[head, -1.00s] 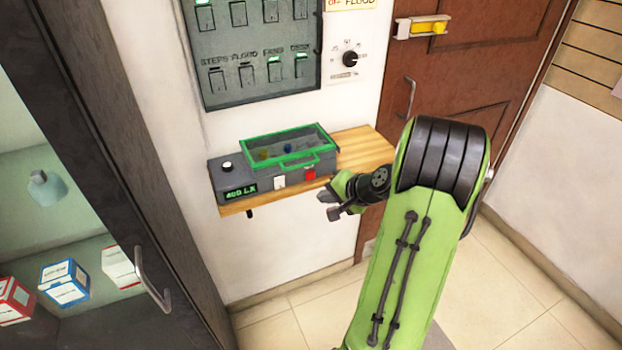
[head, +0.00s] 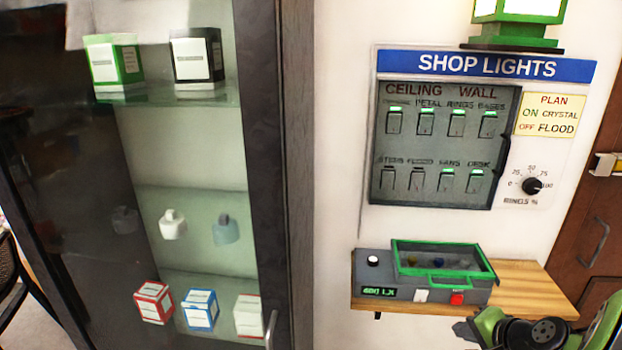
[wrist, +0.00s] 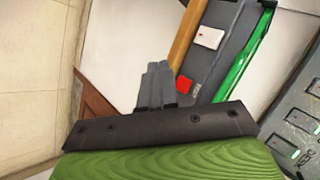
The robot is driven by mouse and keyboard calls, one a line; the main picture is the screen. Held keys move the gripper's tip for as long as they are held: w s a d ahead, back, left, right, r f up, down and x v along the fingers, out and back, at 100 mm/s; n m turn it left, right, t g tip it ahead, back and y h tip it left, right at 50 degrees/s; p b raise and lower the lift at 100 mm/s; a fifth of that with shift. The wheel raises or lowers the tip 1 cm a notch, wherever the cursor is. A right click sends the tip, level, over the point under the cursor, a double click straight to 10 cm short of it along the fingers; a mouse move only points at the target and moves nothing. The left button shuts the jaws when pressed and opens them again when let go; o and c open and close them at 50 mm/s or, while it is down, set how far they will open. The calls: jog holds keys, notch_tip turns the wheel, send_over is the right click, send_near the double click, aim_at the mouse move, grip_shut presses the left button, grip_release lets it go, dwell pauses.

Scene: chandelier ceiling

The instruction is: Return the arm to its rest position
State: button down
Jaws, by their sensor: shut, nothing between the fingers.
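My arm is folded low at the right of the head view, with only part of it in frame. My gripper (head: 466,332) shows at the bottom edge there, just below and in front of the wooden shelf (head: 525,285). In the wrist view my gripper (wrist: 157,70) has its grey fingers together, with nothing between them. The fingers point toward the shelf's edge, and I cannot tell how far apart they are. On the shelf is a grey box (head: 375,268) with a green-framed clear cover, a red button (head: 457,298) and a white button (head: 421,295).
A SHOP LIGHTS panel (head: 490,66) hangs above the shelf, with several lit switches and a dial (head: 531,186). A dark-framed cabinet (head: 290,150) holding boxes and bottles stands left. A brown door (head: 590,240) is at right.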

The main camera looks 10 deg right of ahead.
jog(key=s+a+r+n+g+p, duration=0.1)
jog(key=s+a+r+n+g, duration=0.1)
jog(key=a+r+n, duration=0.45)
jog(key=s+a+r+n+g+p, duration=0.15)
jog(key=a+r, duration=0.25)
jog(key=a, duration=0.6)
jog(key=s+a+r+n+p, duration=0.1)
jog(key=s+a+r+n, duration=0.1)
jog(key=s, duration=0.5)
jog(key=s+a+r+n+h+p, duration=0.1)
jog(key=s+a+r+n, duration=0.2)
jog(key=s+a, duration=0.2)
jog(key=s, duration=0.2)
jog(key=shift+s+a+r, duration=0.2)
jog(key=shift+s+a, duration=0.05)
jog(key=shift+s, duration=0.15)
